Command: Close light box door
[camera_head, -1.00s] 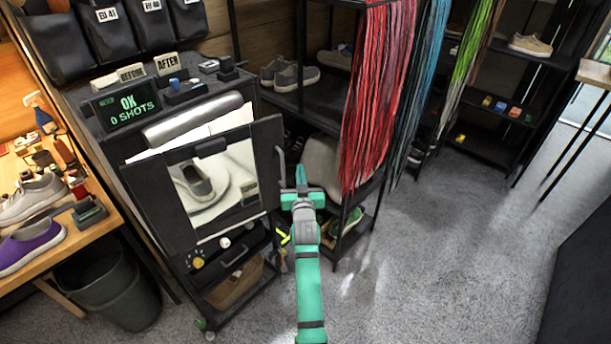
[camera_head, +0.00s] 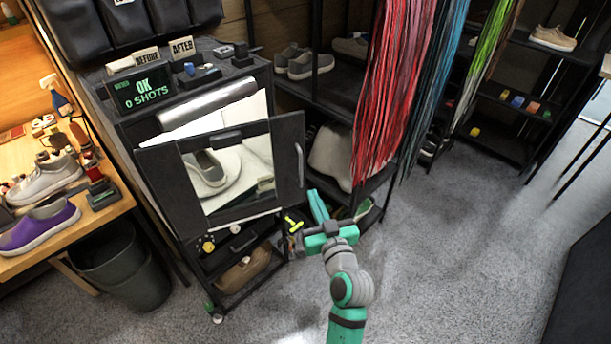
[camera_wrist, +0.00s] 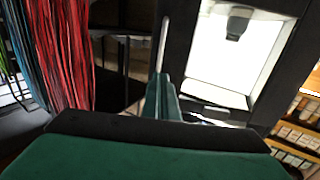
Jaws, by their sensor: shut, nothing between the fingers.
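The light box door (camera_head: 291,128) is a dark framed panel with a clear window and a vertical handle (camera_head: 300,165) on its right edge. It stands partly open, with a gap showing the bright interior above it. Through the window a sneaker (camera_head: 208,170) rests on a white turntable. My green gripper (camera_head: 317,205) is shut and empty, below and to the right of the door's handle edge, apart from it in the head view. In the wrist view the shut fingers (camera_wrist: 161,95) point up next to the door frame and handle (camera_wrist: 163,45).
Red laces (camera_head: 385,90) hang from the rack to the right. A shelf with shoes (camera_head: 305,62) stands behind. A bin (camera_head: 120,265) and a workbench with sneakers (camera_head: 40,230) are at left. The grey floor (camera_head: 450,250) at right is clear.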

